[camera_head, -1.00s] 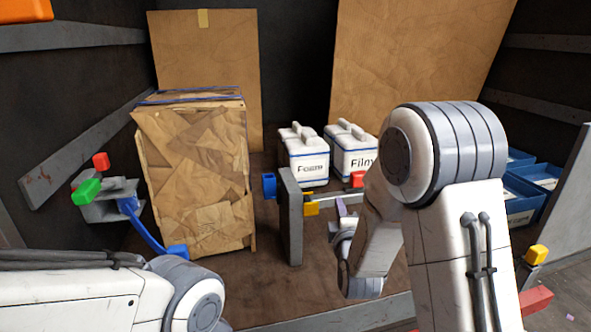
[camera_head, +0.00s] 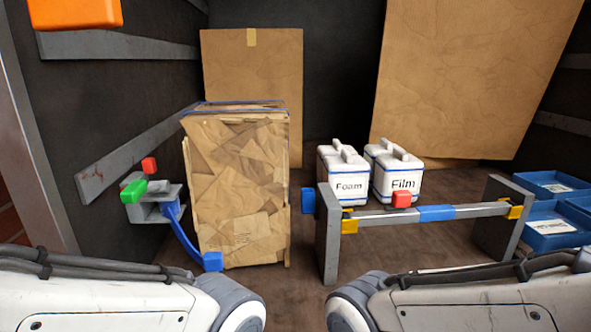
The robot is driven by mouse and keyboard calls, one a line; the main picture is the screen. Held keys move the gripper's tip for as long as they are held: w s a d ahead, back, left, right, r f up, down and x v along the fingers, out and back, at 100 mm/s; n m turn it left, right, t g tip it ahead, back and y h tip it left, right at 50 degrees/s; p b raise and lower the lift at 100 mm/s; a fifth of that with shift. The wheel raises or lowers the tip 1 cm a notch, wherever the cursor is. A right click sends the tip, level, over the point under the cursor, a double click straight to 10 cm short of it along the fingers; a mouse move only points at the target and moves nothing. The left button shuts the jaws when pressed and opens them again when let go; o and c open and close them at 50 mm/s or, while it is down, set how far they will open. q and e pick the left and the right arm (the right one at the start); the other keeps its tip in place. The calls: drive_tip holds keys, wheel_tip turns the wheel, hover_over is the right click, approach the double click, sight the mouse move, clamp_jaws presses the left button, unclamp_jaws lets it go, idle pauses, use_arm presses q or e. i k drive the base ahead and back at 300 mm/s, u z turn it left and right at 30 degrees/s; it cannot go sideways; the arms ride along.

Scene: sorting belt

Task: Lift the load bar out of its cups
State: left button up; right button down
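The load bar (camera_head: 465,211) is a pale grey bar with a blue band (camera_head: 436,213) at its middle and a red block (camera_head: 402,199) on it toward the left. It lies level between two grey uprights. Its ends sit at a yellow cup (camera_head: 349,226) on the left upright (camera_head: 329,240) and a yellow cup (camera_head: 515,212) on the right upright (camera_head: 497,225). A blue block (camera_head: 308,200) is on the outer face of the left upright. My two arms show at the bottom edge, in front of the bar and apart from it. Both grippers are out of view.
Foam (camera_head: 347,187) and Film (camera_head: 402,182) containers stand behind the bar. Blue bins (camera_head: 555,235) are at right. Floor between carton and left upright is clear.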

sight(428, 213)
drive_tip(key=k, duration=0.35)
drive_tip(key=z, duration=1.1)
drive_tip(key=i, duration=1.65)
drive_tip(key=u, duration=0.7)
